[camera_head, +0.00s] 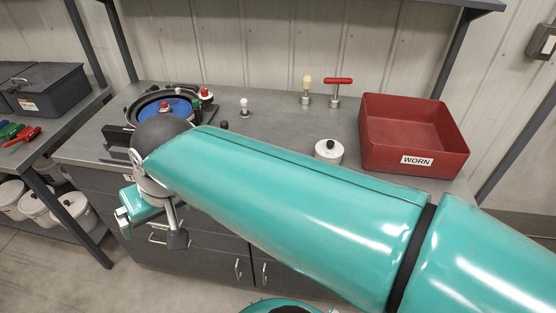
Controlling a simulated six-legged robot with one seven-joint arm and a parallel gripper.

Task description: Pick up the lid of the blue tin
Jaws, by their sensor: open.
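I cannot make out a blue tin with a lid in this view. The only blue item is a flat blue disc (178,108) with a red knob, set in a round black housing (133,108) at the back left of the bench, partly hidden by my arm. A small white tin (329,151) with a black-knobbed lid stands on the bench left of the red bin. My gripper (150,231) hangs low in front of the bench's left drawers, partly hidden by my arm. It is open and looks empty, apart from every tin.
A red bin (441,157) marked WORN stands at the bench's right. A red T-handled tool (337,90) and cream-knobbed tool (307,88) stand at the back. White lidded tins (76,208) sit on the left lower shelf, below a dark toolbox (45,90). My arm crosses the bench front.

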